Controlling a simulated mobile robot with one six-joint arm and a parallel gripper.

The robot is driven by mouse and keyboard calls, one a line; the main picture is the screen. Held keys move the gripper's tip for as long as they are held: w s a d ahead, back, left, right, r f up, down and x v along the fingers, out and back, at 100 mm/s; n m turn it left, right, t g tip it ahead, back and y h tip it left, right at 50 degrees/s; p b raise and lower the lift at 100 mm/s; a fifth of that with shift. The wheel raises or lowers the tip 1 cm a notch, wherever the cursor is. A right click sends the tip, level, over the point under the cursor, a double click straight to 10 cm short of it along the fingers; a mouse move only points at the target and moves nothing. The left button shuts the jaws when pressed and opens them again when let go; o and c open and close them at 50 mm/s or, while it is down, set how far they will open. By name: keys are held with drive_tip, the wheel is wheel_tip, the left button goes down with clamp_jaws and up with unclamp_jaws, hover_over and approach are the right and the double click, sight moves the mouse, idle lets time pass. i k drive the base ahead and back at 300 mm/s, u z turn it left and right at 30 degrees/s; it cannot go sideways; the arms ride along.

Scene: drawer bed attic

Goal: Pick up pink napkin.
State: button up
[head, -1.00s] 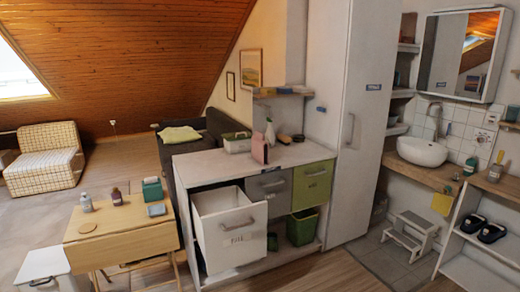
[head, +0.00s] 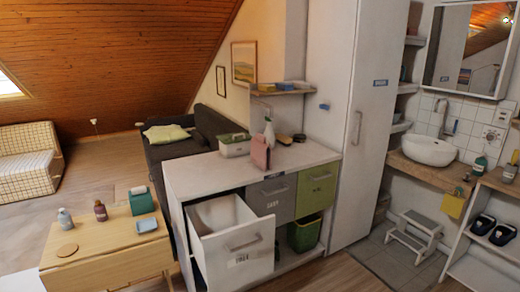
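A pink item (head: 260,152), probably the pink napkin, stands upright or drapes at the front edge of the white counter (head: 200,175), near its middle. It is too small to tell how it is folded or held up. It is just in front of a spray bottle (head: 269,133). My gripper is not in view.
An open white drawer (head: 235,252) juts out below the counter's left part. A wooden table (head: 105,240) with bottles and a teal box (head: 141,200) stands at left. A white box (head: 234,146) sits on the counter. A step stool (head: 410,245) stands at right.

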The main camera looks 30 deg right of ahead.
sight(261, 154)
drive_tip(key=i, duration=1.05)
drive_tip(key=u, duration=0.05)
